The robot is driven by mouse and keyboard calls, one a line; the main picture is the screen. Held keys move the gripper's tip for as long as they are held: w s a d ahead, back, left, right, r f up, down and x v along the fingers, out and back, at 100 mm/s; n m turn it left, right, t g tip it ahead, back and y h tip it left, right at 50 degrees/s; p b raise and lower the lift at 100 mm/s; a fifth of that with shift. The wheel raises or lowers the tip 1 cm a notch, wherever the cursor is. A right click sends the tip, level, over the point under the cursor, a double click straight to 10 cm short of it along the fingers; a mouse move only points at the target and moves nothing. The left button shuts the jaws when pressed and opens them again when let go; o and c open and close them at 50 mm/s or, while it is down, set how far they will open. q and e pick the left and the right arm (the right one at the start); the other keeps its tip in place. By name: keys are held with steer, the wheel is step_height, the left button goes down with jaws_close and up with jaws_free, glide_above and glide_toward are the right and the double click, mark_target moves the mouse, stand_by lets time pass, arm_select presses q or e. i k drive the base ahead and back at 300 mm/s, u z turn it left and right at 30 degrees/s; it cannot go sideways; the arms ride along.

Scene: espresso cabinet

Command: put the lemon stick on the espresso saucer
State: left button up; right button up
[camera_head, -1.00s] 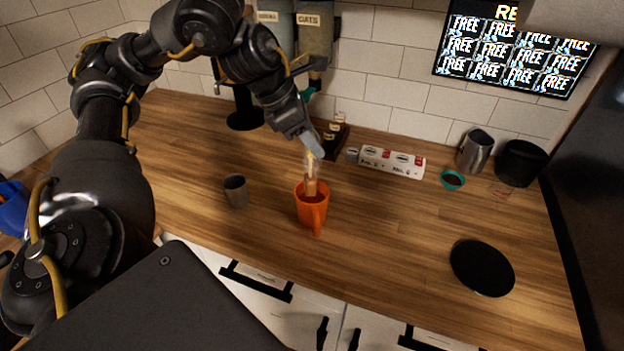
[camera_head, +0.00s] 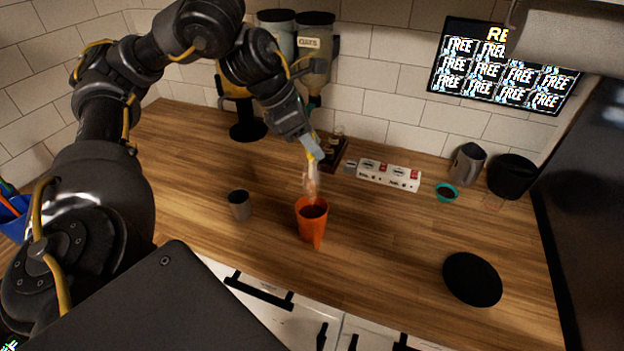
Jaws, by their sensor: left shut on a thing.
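My left gripper (camera_head: 312,168) points down above the orange cup, shut on a thin pale stick (camera_head: 311,184), which looks like the lemon stick. The stick is blurred and hangs upright, its lower end close to the cup's rim; I cannot tell whether its tip is still inside. The orange cup (camera_head: 312,222) stands upright on the wooden counter. A flat black round plate (camera_head: 472,279) lies bare at the front right of the counter and may be the espresso saucer. My right gripper is not in view.
A small grey cup (camera_head: 239,204) stands left of the orange cup. A white box (camera_head: 388,175), a small teal bowl (camera_head: 446,192), a metal pitcher (camera_head: 467,164) and a black container (camera_head: 511,176) stand along the back. The counter between the orange cup and the black plate is clear.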

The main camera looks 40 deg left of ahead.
mark_target(472, 278)
steer(key=k, duration=1)
